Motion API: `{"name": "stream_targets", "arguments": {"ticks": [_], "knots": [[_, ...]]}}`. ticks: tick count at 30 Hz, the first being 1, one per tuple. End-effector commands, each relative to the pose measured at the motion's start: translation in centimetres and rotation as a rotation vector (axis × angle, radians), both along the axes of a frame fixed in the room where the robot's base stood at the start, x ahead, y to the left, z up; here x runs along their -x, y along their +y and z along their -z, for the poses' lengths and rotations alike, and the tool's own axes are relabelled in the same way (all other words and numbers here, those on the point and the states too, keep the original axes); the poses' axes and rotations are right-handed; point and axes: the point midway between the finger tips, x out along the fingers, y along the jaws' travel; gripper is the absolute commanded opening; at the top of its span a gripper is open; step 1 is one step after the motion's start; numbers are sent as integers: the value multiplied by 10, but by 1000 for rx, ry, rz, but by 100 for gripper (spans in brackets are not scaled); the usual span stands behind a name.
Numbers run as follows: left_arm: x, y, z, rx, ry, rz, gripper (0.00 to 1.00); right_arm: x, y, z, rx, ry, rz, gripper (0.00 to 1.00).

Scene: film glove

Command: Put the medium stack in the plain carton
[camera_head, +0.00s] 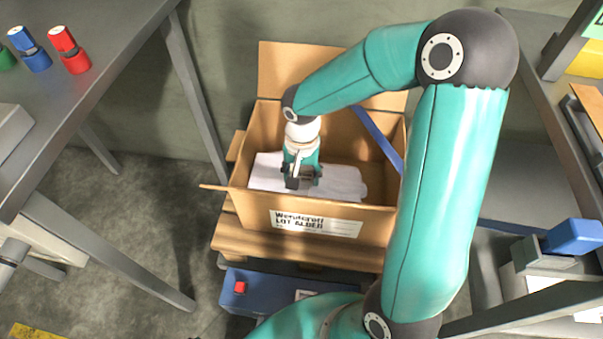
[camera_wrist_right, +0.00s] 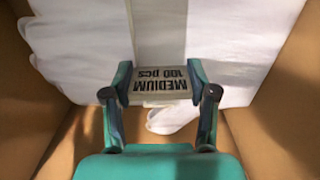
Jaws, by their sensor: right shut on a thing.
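An open brown carton (camera_head: 240,206) with a white label reading "LOT ALDER" stands in the middle of the head view. My right gripper (camera_head: 302,183) reaches down inside it. In the right wrist view my right gripper (camera_wrist_right: 158,93) is shut on the medium stack, whose band (camera_wrist_right: 160,80) reads "MEDIUM 100 pcs" upside down. White glove-like sheets (camera_wrist_right: 75,50) spread around it between the carton's walls. The white material also shows in the head view (camera_head: 342,181). I cannot tell whether the held stack touches what lies under it. My left gripper is out of view.
The carton stands on a wooden pallet (camera_head: 285,243), with a blue box bearing a red button (camera_head: 262,292) in front. A grey table (camera_head: 90,45) at the left holds red and blue capped items. Shelving is at the right. Open flaps and carton walls surround my right gripper.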

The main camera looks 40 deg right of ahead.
Motion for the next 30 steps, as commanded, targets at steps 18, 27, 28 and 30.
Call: {"name": "stream_targets", "arguments": {"ticks": [18, 27, 28, 30], "knots": [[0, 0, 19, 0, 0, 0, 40, 0, 0, 19, 0, 0, 0, 82], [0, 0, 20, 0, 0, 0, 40, 0, 0, 21, -1, 1, 0, 87], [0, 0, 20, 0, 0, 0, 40, 0, 0, 21, -1, 1, 0, 87], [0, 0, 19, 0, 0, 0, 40, 0, 0, 20, -1, 1, 0, 87]]}}
